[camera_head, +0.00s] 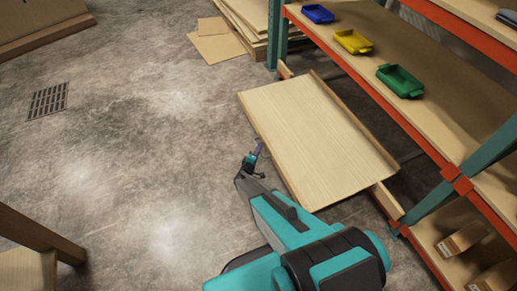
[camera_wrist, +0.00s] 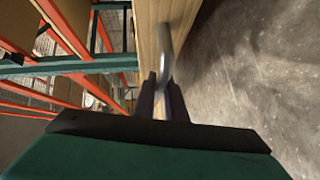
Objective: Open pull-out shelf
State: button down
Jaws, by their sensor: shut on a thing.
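The pull-out shelf (camera_head: 310,137) is a light wooden board with raised side edges. In the head view it stands well out from the orange and teal rack, over the floor. My gripper (camera_head: 251,163) is at the middle of its front edge. In the wrist view a grey curved handle (camera_wrist: 166,55) stands out from the shelf's wooden front (camera_wrist: 147,35). My gripper (camera_wrist: 163,84) is shut on this handle, with the two dark fingers on either side of it. The handle is too small to make out in the head view.
The rack (camera_head: 430,147) holds blue (camera_head: 318,14), yellow (camera_head: 353,41) and green (camera_head: 399,81) bins above the shelf. Cardboard boxes (camera_head: 463,238) are on its lower level. A wooden table (camera_head: 35,250) stands at lower left. The concrete floor (camera_head: 150,130) left of the shelf is clear.

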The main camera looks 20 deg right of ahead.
jog(key=shift+d, duration=0.15)
jog(key=c, duration=1.8)
grip_release()
jog(key=shift+d, duration=0.1)
jog(key=shift+v, duration=6.9)
